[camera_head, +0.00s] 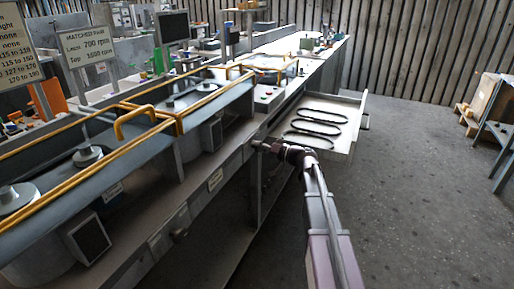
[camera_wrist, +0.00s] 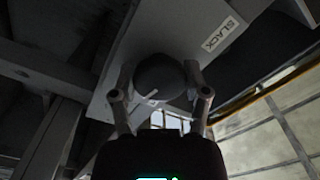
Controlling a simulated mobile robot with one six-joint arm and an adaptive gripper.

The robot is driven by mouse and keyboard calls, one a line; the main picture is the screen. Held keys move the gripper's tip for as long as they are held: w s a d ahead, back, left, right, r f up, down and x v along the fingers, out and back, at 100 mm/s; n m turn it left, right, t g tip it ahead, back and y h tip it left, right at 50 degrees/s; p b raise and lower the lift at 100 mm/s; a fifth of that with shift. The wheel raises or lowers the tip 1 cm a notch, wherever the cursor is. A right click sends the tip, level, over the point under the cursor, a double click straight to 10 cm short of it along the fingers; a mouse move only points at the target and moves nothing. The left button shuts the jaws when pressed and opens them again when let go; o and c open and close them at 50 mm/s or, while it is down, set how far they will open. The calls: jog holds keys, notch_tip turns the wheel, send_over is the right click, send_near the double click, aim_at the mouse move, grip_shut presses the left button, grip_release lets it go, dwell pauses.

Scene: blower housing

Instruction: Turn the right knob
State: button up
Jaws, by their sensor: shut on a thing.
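The right knob (camera_wrist: 160,76) is dark and round, with a pale mark on its face, and sits on a grey panel in the wrist view. My gripper (camera_wrist: 158,88) has one finger on each side of it and is shut on it. In the head view my gripper (camera_head: 264,147) reaches the front face of the long bench at its right part, where it mostly hides the knob. A second small dark knob (camera_head: 179,233) shows lower left on the same front face.
A label reading "SLACK" (camera_wrist: 219,34) is on the panel beside the knob. An open drawer (camera_head: 338,152) with dark belts (camera_head: 318,127) stands out just beyond my gripper. Yellow-railed covers (camera_head: 135,122) top the bench. The floor (camera_head: 420,180) on the right is clear.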

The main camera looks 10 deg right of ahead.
jog(key=shift+w+d, duration=0.15)
jog(key=o, duration=1.2)
jog(key=shift+c, duration=0.2)
jog(key=shift+s, duration=0.2)
jog(key=v, duration=1.1)
jog(key=shift+s+d, duration=0.2)
jog(key=shift+d, duration=0.15)
